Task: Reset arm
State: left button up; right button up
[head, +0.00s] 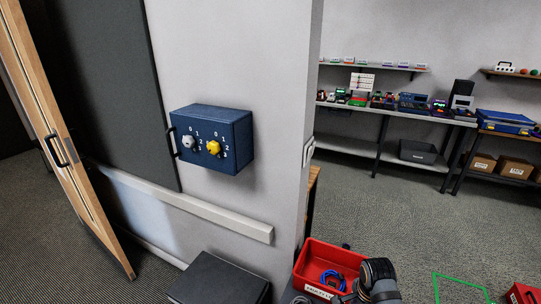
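A dark, rounded link of my arm shows at the bottom of the head view, right of centre, in front of a red bin (305,262). Which arm it belongs to is not clear, and no gripper fingers can be made out. Neither gripper can be seen. The red bin holds a coiled blue cable (332,279) and has a white label on its front. The arm link covers the bin's right side.
A blue control box (228,128) with a grey knob and a yellow knob hangs on the wall. A wooden door (45,125) stands open at left. A dark box (218,280) is below. Shelves (400,117) with electronics line the back. Carpet is open at right.

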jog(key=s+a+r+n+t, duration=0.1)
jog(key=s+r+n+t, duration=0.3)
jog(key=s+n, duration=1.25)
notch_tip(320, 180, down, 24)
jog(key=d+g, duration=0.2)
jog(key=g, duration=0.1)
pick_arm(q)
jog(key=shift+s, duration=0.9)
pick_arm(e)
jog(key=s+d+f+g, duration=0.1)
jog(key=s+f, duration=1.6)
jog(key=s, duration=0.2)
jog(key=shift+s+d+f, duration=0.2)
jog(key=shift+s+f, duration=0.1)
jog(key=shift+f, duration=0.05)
